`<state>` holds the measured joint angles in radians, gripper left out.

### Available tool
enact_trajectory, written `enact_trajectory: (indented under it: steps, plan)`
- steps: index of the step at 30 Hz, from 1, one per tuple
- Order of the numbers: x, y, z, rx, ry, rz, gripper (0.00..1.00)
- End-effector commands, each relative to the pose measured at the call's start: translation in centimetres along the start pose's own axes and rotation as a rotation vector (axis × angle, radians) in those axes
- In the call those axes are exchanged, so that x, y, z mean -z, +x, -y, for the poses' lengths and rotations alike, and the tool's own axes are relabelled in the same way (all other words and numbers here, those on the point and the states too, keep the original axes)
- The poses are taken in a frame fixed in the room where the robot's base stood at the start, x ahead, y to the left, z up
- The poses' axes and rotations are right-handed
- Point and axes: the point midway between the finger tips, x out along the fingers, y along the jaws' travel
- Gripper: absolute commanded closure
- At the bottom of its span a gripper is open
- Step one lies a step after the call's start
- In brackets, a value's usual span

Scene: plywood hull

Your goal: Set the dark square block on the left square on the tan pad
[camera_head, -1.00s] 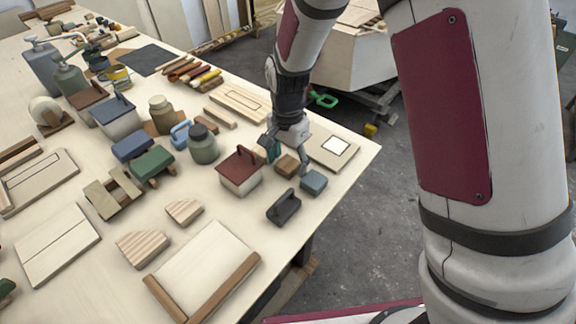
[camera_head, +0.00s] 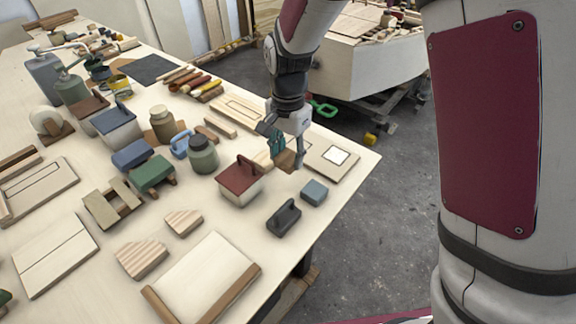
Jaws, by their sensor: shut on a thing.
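My gripper (camera_head: 288,151) points down near the right edge of the table and is shut on a brown, dark-toned square block (camera_head: 287,160). The block looks tilted and seems held a little above the table, just left of the tan pad. The tan pad (camera_head: 341,170) lies flat behind and to the right of the gripper. A white square (camera_head: 336,156) shows on its right part. The left part of the pad, with the left square, is mostly hidden behind my gripper.
A blue-grey block (camera_head: 314,192) and a black handled tool (camera_head: 285,217) stand in front of the gripper. A cream box with a red lid (camera_head: 240,177) is close on the left. The table edge drops off just right of the pad.

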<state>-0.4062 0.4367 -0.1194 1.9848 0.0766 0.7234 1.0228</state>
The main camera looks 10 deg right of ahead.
Motion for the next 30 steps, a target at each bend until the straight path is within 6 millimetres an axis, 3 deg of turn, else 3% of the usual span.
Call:
enact_trajectory:
  steps: [6,11,30]
  plan:
    - [0.0,-3.4,0.1,0.002,-0.001,-0.001,0.82]
    - [0.8,-4.3,-0.2,-0.004,0.001,-0.002,0.82]
    - [10.9,-3.8,-3.5,-0.013,-0.002,-0.003,0.82]
